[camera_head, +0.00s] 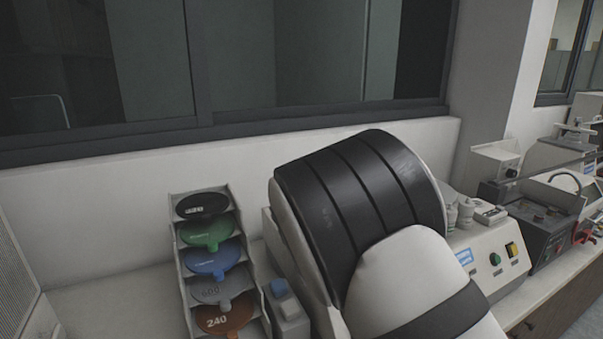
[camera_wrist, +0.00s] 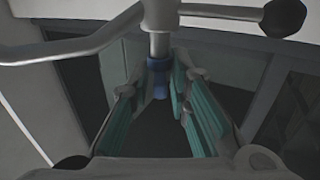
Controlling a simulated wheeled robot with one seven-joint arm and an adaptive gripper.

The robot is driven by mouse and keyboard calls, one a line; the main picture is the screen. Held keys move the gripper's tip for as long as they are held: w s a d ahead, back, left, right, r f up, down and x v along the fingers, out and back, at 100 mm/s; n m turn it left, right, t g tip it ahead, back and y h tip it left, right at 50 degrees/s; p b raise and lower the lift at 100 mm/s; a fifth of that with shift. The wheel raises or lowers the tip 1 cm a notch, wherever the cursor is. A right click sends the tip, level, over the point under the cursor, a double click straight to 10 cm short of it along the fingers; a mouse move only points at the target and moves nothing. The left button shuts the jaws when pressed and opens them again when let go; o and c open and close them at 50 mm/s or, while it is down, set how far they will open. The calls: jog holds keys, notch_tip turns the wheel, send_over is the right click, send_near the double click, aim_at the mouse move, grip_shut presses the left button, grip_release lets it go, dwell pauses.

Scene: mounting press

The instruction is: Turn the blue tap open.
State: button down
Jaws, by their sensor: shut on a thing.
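In the wrist view, the blue tap (camera_wrist: 158,66) shows as a small blue piece at the lower end of a pale metal post. My gripper (camera_wrist: 160,85) has its teal-padded fingers on either side of the blue piece, shut on it. The far side of the tap and the exact contact are hard to make out. In the head view, my own arm fills the middle and hides the tap and my gripper.
In the wrist view, a metal bar (camera_wrist: 85,48) and a black knob (camera_wrist: 284,18) are close above my fingers. In the head view, a rack of coloured discs (camera_head: 211,262) stands left of my arm. A control box (camera_head: 495,262) and other machines stand right, along the wall.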

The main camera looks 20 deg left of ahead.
jog(key=shift+w+d+f+n+g+y+b, duration=0.1)
jog(key=shift+n+g+y+b, duration=0.4)
jog(key=shift+y+b, duration=0.35)
jog(key=shift+w+d+f+n+g+y+b, duration=0.15)
jog(key=shift+n+g+y+b, duration=0.3)
jog(key=shift+n+y+b, duration=0.45)
jog(key=shift+w+r+n+g+y+b, duration=0.1)
jog(key=shift+n+g+y+b, duration=0.3)
jog(key=shift+b, duration=0.7)
jog(key=g+y+b, duration=0.1)
jog(key=b, duration=0.2)
jog(key=shift+n+y, duration=0.35)
jog(key=shift+n, duration=0.05)
jog(key=shift+n+g+b, duration=0.3)
jog(key=shift+g+b, duration=0.15)
jog(key=shift+b, duration=0.2)
jog(key=shift+s+y+b, duration=0.15)
jog(key=shift+y+b, duration=0.25)
jog(key=shift+b, duration=0.1)
jog(key=c, duration=1.7)
grip_release()
jog(key=v, duration=1.2)
jog(key=shift+r, duration=0.3)
